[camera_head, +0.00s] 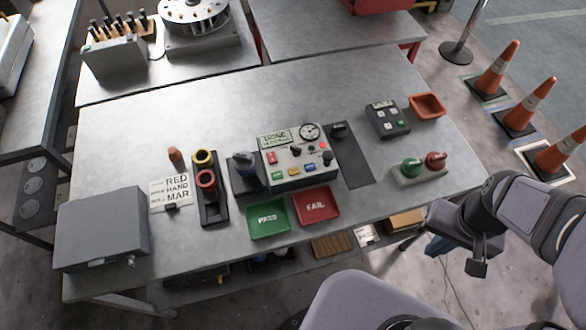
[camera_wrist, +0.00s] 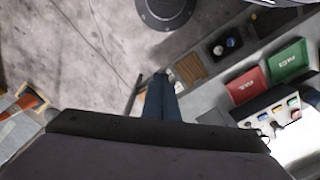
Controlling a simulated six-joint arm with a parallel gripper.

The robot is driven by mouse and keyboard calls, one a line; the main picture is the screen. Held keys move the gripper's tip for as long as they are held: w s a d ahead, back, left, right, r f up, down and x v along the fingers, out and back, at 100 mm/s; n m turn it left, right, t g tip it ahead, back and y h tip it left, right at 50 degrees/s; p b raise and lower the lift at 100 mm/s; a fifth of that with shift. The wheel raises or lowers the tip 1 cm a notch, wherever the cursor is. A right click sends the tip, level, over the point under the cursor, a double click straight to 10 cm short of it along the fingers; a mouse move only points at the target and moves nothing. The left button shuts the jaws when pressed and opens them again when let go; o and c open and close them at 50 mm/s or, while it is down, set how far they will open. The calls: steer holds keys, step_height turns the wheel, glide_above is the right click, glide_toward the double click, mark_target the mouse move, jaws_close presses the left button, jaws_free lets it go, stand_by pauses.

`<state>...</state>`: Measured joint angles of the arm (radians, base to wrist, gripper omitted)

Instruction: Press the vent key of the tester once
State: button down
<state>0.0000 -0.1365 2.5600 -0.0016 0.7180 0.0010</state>
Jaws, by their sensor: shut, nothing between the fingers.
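The tester (camera_head: 318,176) is a light grey box in the middle of the bench. It has a display, a round gauge, a black knob and red, green, yellow and blue keys (camera_head: 294,171). The key lettering is too small to read, so I cannot tell which is vent. In the wrist view, part of the tester (camera_wrist: 276,108) and its keys show at the lower right. My gripper (camera_head: 477,268) is shut and empty, off the bench's front right edge, well right of the tester and apart from it. The dark bar across the wrist view's bottom hides much of the scene.
Green PASS (camera_head: 267,219) and red FAIL (camera_head: 316,205) trays lie in front of the tester. A block with green and red knobs (camera_head: 421,174) stands right of it, below a dark keypad (camera_head: 387,119). A grey case (camera_head: 102,228) sits at left. Bare bench lies behind the tester.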

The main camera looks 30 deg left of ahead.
stand_by(0.4)
steer(key=s+a+f+n+g+h+p, duration=0.2)
steer(key=s+a+n+g+p, duration=0.15)
steer(key=s+a+n, duration=0.5)
steer(key=w+a+f+t+p, duration=0.1)
steer(key=w+a+f+t, duration=0.25)
steer(key=a, duration=0.45)
steer(key=w+a+r+m+t+y, duration=0.2)
steer(key=w+a+m+y, duration=0.3)
steer(key=a+m, duration=0.5)
steer(key=w+a+r+m+t+y, duration=0.3)
steer(key=w+a+m, duration=0.5)
steer(key=m, duration=0.6)
steer(key=shift+a+r+y, duration=0.55)
steer(key=shift+a+y, duration=0.35)
steer(key=shift+a, duration=0.3)
